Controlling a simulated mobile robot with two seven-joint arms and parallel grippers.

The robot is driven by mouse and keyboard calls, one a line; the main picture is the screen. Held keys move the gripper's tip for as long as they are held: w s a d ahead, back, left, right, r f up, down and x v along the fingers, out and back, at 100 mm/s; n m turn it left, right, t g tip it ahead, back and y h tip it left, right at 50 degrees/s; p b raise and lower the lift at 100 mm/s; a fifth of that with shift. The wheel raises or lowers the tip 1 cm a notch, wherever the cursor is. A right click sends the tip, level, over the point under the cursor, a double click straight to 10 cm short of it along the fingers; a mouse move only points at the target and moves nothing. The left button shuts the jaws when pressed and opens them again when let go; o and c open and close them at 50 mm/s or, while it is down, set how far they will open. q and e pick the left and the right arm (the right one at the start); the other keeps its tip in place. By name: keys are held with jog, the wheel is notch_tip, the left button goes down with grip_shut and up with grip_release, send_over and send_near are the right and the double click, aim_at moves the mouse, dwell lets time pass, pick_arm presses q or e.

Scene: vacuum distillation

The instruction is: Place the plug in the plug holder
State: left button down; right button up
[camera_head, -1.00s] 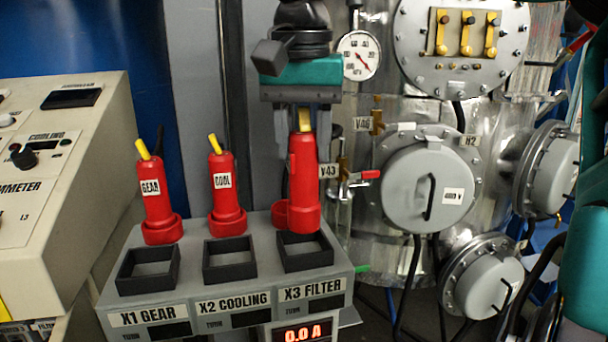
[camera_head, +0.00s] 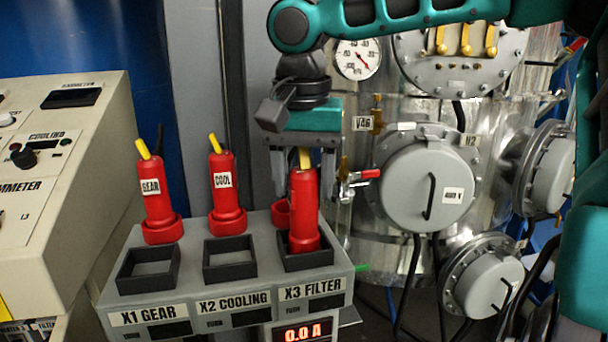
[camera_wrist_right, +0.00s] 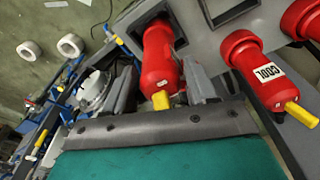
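The red filter plug (camera_head: 304,210) with a yellow top stands about upright in the black square X3 FILTER holder (camera_head: 307,263), its base inside the rim. My right gripper (camera_head: 305,170) is above it, pointing down, with one finger on each side of the plug's upper part. In the right wrist view the plug (camera_wrist_right: 160,60) lies between the spread fingers (camera_wrist_right: 160,90), with gaps visible on both sides, so the gripper looks open. My left gripper is not in view.
Red GEAR (camera_head: 157,200) and COOL (camera_head: 222,190) plugs stand behind the empty X1 GEAR (camera_head: 148,270) and X2 COOLING (camera_head: 229,260) holders. A red socket (camera_head: 281,213) is just left of the filter plug. A red-handled valve (camera_head: 368,174) and metal vessel are close on the right.

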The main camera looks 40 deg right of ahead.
jog(key=shift+o, duration=0.9)
jog(key=shift+r, duration=0.25)
notch_tip(320, 180, up, 12)
jog(key=a, duration=0.1)
jog(key=shift+s, duration=0.45)
jog(key=shift+f, duration=0.15)
